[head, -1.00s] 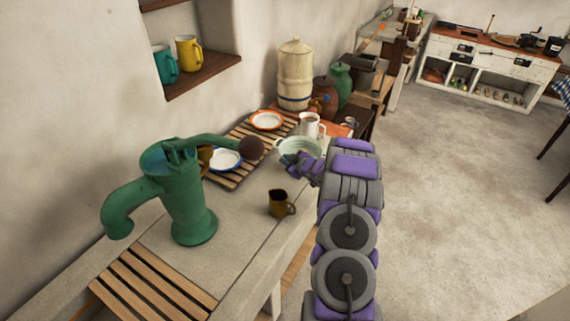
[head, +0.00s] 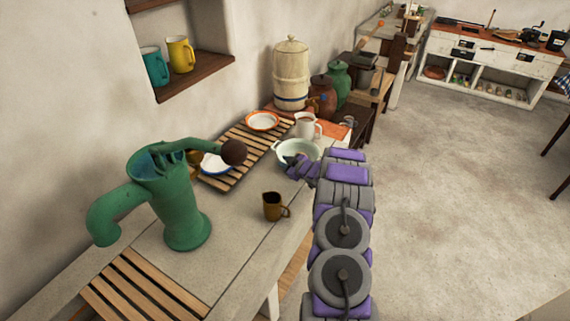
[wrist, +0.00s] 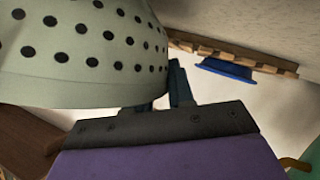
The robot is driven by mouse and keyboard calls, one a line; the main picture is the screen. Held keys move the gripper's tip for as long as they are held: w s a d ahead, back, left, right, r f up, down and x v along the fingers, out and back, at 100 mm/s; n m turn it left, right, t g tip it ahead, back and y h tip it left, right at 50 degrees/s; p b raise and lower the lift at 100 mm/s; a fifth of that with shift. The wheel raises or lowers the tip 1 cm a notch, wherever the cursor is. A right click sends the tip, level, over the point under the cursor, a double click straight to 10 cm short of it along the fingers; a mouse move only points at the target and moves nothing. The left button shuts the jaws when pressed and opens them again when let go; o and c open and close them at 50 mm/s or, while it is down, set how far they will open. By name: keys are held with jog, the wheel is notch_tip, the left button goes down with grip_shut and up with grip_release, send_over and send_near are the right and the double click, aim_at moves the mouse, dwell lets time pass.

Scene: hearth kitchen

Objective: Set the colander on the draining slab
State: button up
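The colander (head: 311,152), pale green and bowl-shaped with dark holes, is at the right edge of the stone counter in the head view. In the wrist view the colander (wrist: 85,45) fills the upper left, its perforated outside showing. My gripper (head: 297,167) is at its near side. In the wrist view the dark fingers (wrist: 180,85) look close together at the colander's rim and appear shut on it; the exact contact is hidden. The grey stone slab (head: 238,235) lies between the green pump and the colander. Which part is the draining slab is not certain.
The green hand pump (head: 182,215) stands on the left, between wooden slats (head: 140,285) in front and more slats (head: 228,180) behind. Plates lie on the rear slats. A brown mug (head: 272,207) stands on the slab, and a white jug (head: 307,127) stands behind the colander.

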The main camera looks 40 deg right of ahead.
jog(key=shift+o, duration=0.7)
jog(key=shift+a, duration=0.1)
jog(key=shift+o, duration=0.6)
jog(key=shift+a, duration=0.3)
jog(key=shift+a+r, duration=0.35)
jog(key=shift+a, duration=0.55)
jog(key=shift+d+f, duration=0.2)
jog(key=shift+d, duration=0.5)
jog(key=shift+s+d, duration=0.15)
jog(key=shift+d, duration=0.1)
jog(key=shift+s+d, duration=0.15)
jog(key=shift+s, duration=0.2)
jog(key=a+p+v, duration=0.1)
jog(key=v, duration=1)
jog(key=shift+a+r+p, duration=0.15)
jog(key=shift+r+p, duration=0.1)
jog(key=shift+p, duration=0.05)
